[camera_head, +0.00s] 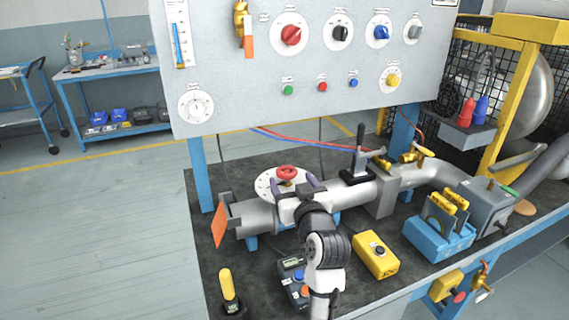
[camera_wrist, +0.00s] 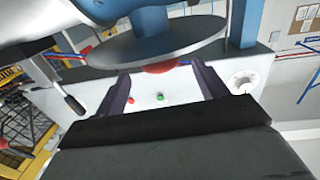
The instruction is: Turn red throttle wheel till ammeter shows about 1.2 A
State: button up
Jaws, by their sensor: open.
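The red throttle wheel (camera_head: 287,171) sits over a round white dial plate (camera_head: 265,186) on the grey pipe. In the wrist view the wheel (camera_wrist: 163,66) shows as a red rim below the grey underside of a disc (camera_wrist: 150,46). My gripper (camera_head: 290,179) is open, its two dark purple fingers apart near the wheel. In the wrist view my gripper (camera_wrist: 162,70) has the red rim between its fingertips, with gaps on both sides. A round white gauge (camera_head: 196,106) is on the panel; a handheld meter (camera_head: 293,268) lies on the bench. Neither reading is legible, and I cannot tell which is the ammeter.
The grey panel (camera_head: 260,80) with knobs stands behind the pipe. A black lever (camera_head: 358,157) rises right of the wheel. A yellow box (camera_head: 375,254), a blue holder (camera_head: 425,240) and a yellow-handled tool (camera_head: 227,285) are on the bench. An orange flap (camera_head: 219,222) covers the pipe's left end.

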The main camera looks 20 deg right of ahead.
aim_at(288, 165)
jog(key=w, duration=0.2)
jog(key=w+p, duration=0.1)
jog(key=w, duration=0.4)
jog(key=shift+d, duration=0.25)
jog(key=c, duration=1)
jog(key=shift+r+p, duration=0.1)
jog(key=shift+p, duration=0.25)
jog(key=shift+h, duration=0.3)
jog(key=shift+r+m+h+p, duration=0.1)
jog(key=shift+m+h+p, duration=0.65)
jog(key=shift+p, duration=0.25)
jog(key=shift+d+m+g+h+p, duration=0.15)
jog(key=shift+m+g+h+p, duration=0.65)
jog(key=shift+h, duration=0.75)
jog(key=shift+d+m+h+p, duration=0.1)
jog(key=shift+m+h+p, duration=0.2)
jog(key=shift+m+h, duration=0.4)
jog(key=shift+d, duration=0.1)
